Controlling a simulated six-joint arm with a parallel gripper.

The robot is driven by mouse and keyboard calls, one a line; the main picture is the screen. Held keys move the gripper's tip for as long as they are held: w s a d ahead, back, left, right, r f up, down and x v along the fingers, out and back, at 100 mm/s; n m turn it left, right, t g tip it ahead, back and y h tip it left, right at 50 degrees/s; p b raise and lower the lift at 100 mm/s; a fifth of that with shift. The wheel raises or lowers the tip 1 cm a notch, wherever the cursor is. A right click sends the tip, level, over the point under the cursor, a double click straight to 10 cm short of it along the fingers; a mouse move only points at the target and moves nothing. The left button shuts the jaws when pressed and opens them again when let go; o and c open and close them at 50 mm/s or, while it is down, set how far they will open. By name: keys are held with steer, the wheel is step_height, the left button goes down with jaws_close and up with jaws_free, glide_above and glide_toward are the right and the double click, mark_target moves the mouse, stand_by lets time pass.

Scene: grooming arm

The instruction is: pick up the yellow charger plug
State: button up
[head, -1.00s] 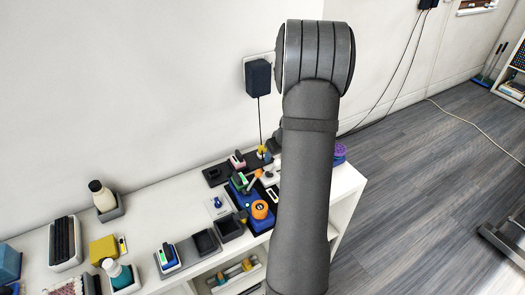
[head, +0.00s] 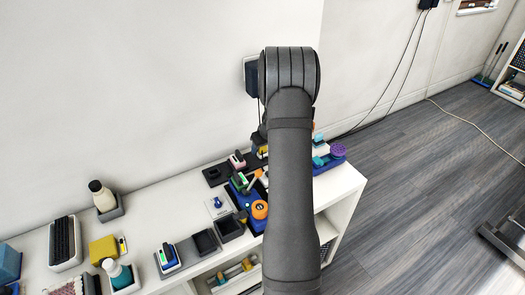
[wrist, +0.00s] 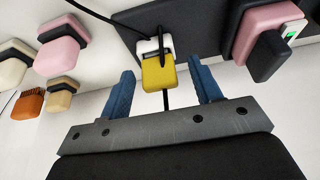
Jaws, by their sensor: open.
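The yellow charger plug (wrist: 158,74) shows in the wrist view with a white part on top and a black cable looped over it. It sits at the edge of a dark block. My gripper (wrist: 163,83) is open, with one blue finger on each side of the plug and a visible gap on both sides. In the head view a bit of yellow (head: 262,150), probably the plug, shows beside my arm on the shelf top. My arm hides the gripper there.
A pink and black piece (wrist: 264,32) stands close right of the plug in the wrist view. Pink, cream and tan pieces (wrist: 60,54) lie to the left. In the head view, an orange round item (head: 260,210) and a blue tray with a purple brush (head: 338,150) flank my arm.

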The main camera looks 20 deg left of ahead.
steer(key=shift+c, duration=0.5)
steer(key=c, duration=0.9)
steer(key=shift+c, duration=0.3)
steer(key=shift+r, duration=0.45)
steer(key=s+d+r, duration=0.3)
steer(key=d+r, duration=0.7)
steer(key=d, duration=0.1)
steer(key=s+a+f, duration=0.1)
steer(key=s+a, duration=0.5)
steer(key=a, duration=0.7)
steer(key=s+a+f, duration=0.1)
steer(key=s+a, duration=0.4)
steer(key=a, duration=0.8)
steer(key=shift+s, duration=0.4)
